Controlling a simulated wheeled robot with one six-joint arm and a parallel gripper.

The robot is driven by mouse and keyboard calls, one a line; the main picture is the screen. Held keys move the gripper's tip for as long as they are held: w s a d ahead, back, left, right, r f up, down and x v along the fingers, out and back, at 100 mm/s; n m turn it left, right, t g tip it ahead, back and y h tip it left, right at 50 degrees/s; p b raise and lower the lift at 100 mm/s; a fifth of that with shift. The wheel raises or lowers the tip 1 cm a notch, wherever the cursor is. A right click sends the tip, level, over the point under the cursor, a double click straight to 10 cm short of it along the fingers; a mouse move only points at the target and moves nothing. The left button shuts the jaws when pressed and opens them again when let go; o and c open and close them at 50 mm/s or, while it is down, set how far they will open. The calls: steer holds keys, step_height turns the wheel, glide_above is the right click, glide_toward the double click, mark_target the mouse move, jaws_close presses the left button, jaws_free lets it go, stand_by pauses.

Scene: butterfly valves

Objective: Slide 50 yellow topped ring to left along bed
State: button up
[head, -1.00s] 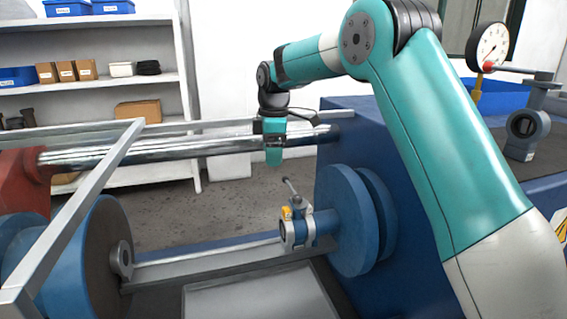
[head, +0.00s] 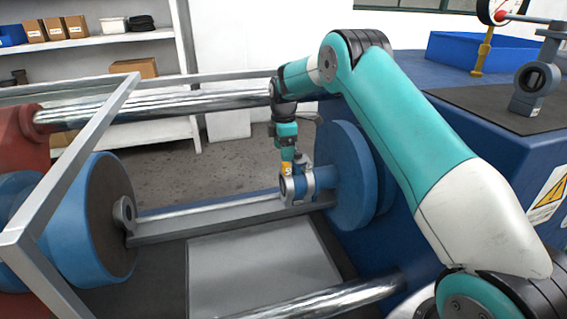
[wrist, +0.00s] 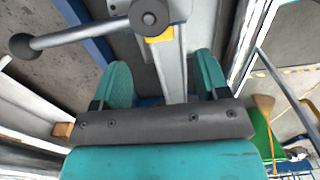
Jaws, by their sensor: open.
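The yellow-topped ring is a grey collar (head: 298,188) with a yellow block (head: 287,168) on top, in the middle of the head view. It sits by the blue valve's short pipe, above the bed (head: 215,220). My gripper (head: 287,156) points down right at the yellow block. In the wrist view my gripper (wrist: 163,75) has its two teal fingers apart. The yellow block (wrist: 160,34) shows beyond them near the top, with a grey lever (wrist: 85,36) beside it. Whether a finger touches the ring cannot be told.
A blue flange (head: 345,175) stands right of the ring. A blue disc with a grey hub (head: 123,214) stands at the left end of the bed. A grey frame bar (head: 65,170) crosses the left foreground. The bed between is clear.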

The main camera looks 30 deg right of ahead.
mark_target(284, 164)
steer(key=shift+f, duration=2.8)
jaws_close()
steer(key=shift+w+a+p, duration=0.15)
steer(key=shift+w+a, duration=0.1)
steer(key=shift+a, duration=1)
steer(key=shift+w+a+p, duration=0.15)
steer(key=shift+w+a, duration=0.1)
steer(key=shift+a, duration=1.15)
steer(key=shift+w+a, duration=0.25)
steer(key=shift+a, duration=0.9)
steer(key=shift+w+a, duration=0.2)
steer(key=shift+a, duration=0.95)
